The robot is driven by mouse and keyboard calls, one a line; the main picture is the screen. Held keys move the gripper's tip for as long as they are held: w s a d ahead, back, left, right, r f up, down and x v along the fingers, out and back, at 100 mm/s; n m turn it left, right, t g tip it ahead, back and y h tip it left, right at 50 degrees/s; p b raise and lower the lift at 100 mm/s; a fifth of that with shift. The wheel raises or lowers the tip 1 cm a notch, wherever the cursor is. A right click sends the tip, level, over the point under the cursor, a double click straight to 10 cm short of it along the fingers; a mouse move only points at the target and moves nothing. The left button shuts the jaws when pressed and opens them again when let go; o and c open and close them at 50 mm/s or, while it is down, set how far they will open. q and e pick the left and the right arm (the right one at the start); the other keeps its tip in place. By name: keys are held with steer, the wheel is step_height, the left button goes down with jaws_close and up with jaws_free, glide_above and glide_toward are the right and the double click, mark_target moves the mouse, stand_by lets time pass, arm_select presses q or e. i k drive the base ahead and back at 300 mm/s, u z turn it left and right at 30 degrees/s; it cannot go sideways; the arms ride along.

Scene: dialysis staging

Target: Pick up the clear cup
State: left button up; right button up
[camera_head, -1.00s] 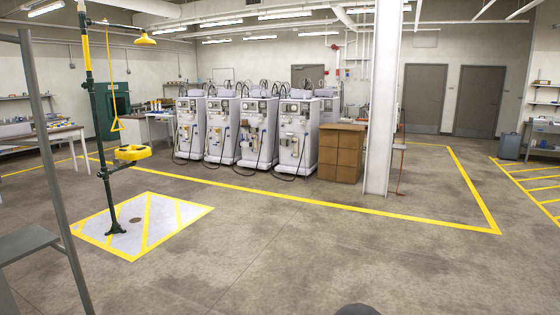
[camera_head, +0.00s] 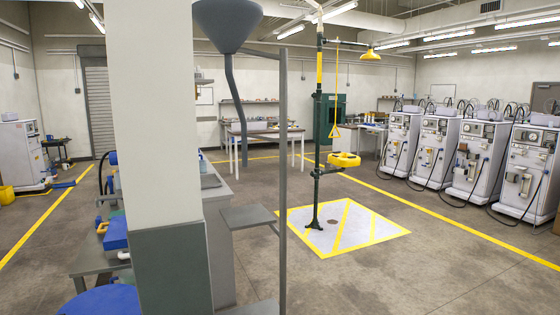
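I cannot make out a clear cup in this view. A workbench (camera_head: 219,192) stands partly hidden behind a wide pillar (camera_head: 158,130), and small items on it are too small or too covered to tell. A far table (camera_head: 262,134) at the back holds small things that I cannot identify. Neither of my grippers is in view.
A grey stand with a funnel (camera_head: 228,25) and a small shelf (camera_head: 247,217) is close in front. A green and yellow safety shower (camera_head: 317,150) stands on a striped floor square (camera_head: 385,229). Several dialysis machines (camera_head: 436,150) line the right. Open floor lies at the lower right.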

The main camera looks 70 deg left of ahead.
mark_target(202, 163)
steer(key=u, duration=0.7)
steer(key=i, duration=0.45)
steer(key=u, duration=0.55)
steer(key=i, duration=1.65)
steer(key=u, duration=0.4)
steer(key=i, duration=1.8)
steer(key=u, duration=0.4)
steer(key=i, duration=3.05)
steer(key=u, duration=0.35)
